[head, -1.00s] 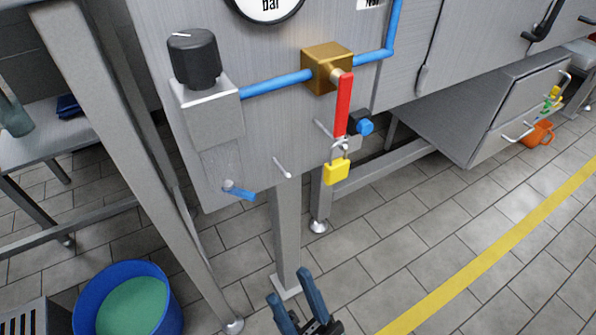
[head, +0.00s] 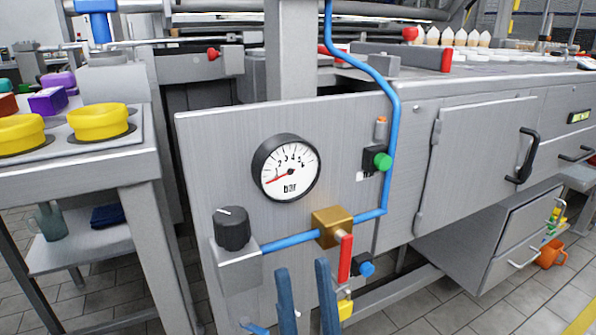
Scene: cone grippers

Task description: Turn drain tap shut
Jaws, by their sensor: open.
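A small blue tap handle (head: 256,329) shows at the bottom edge, below the grey regulator block (head: 238,274) with its black knob; most of this tap is cut off or hidden. A brass valve (head: 332,226) sits on the blue pipe (head: 290,241), its red lever (head: 345,258) pointing straight down. A yellow padlock (head: 345,310) hangs below the lever, partly behind my right finger. My gripper (head: 301,268) is open and empty, its two blue fingers pointing up in front of the panel. It appears between the blue tap handle and the red lever.
A pressure gauge (head: 286,168) with its red needle at the low end is above the pipe. A green button (head: 382,161) and a blue knob (head: 367,269) stick out at the right. A table with yellow rings (head: 98,121) stands left.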

